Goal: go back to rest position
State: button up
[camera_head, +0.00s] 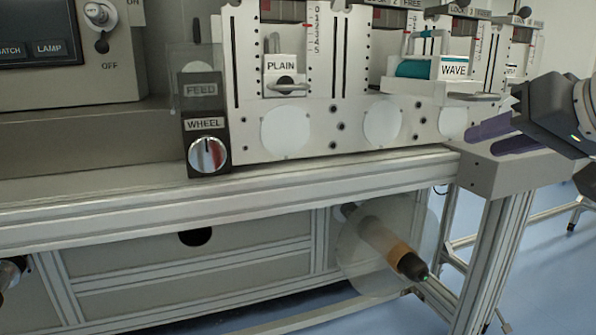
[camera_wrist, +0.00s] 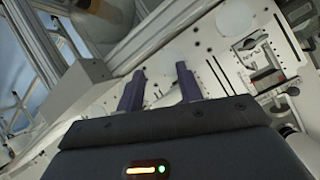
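My gripper (camera_head: 482,137) is at the right of the head view, in front of the right end of the machine, above a grey box-shaped end piece (camera_head: 515,168). Its two purple fingers point left. In the wrist view my gripper (camera_wrist: 160,76) shows both fingers apart, with nothing between them. The white machine panel (camera_wrist: 205,55) lies beyond the fingertips. Whether the fingers touch anything is not clear, but I see no contact.
The WAVE unit (camera_head: 454,69) and its plate stand close left of my gripper. The PLAIN unit (camera_head: 281,67) and WHEEL knob (camera_head: 207,155) are further left. A roll on a spindle (camera_head: 380,240) sticks out below the frame rail (camera_head: 300,187). Blue floor (camera_head: 560,270) is open at right.

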jog(key=s+a+f+g+h, duration=0.1)
jog(key=s+a+f+g, duration=0.1)
jog(key=f, duration=0.8)
jog(key=s+a+f+g+h, duration=0.2)
jog(key=s+a+f, duration=0.2)
jog(key=f, duration=0.7)
jog(key=s+a+f+n+g+h+p, duration=0.1)
jog(key=s+a+f, duration=0.2)
jog(key=f, duration=0.8)
jog(key=shift+s+a+f+g, duration=0.2)
jog(key=shift+s+a+g, duration=0.2)
jog(key=shift+a, duration=0.15)
